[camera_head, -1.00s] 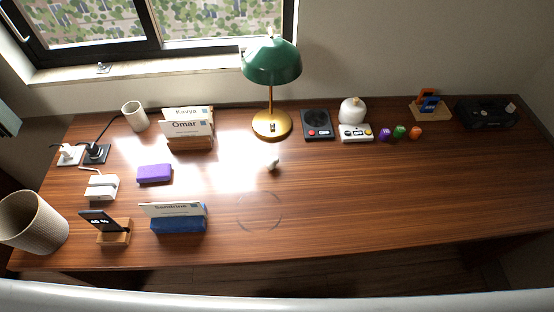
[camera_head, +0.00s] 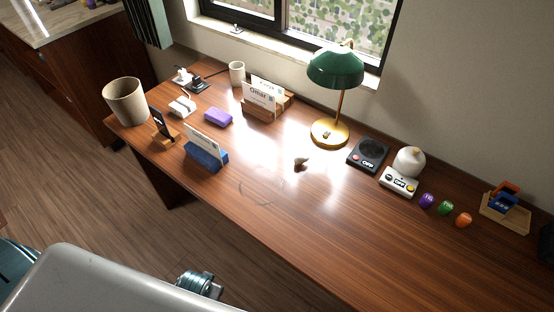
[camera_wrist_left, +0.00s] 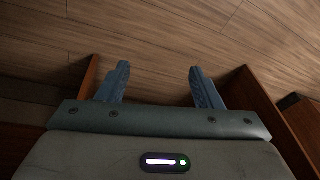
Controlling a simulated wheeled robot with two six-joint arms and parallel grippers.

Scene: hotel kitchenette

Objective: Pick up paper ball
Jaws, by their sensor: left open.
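A small whitish crumpled paper ball (camera_head: 301,163) lies on the brown wooden desk (camera_head: 330,235), in front of the green lamp. In the left wrist view, the two blue-grey fingers of my left gripper (camera_wrist_left: 158,85) are spread apart with nothing between them. They are over the wood floor, away from the paper ball. The paper ball does not show in the left wrist view. My right gripper is not in view.
A green lamp (camera_head: 336,70) stands behind the ball. A blue card holder (camera_head: 205,156), a purple block (camera_head: 218,117) and a beige bin (camera_head: 125,101) are to the left. A black device (camera_head: 368,154) and coloured dice (camera_head: 445,208) are to the right. The desk front is clear.

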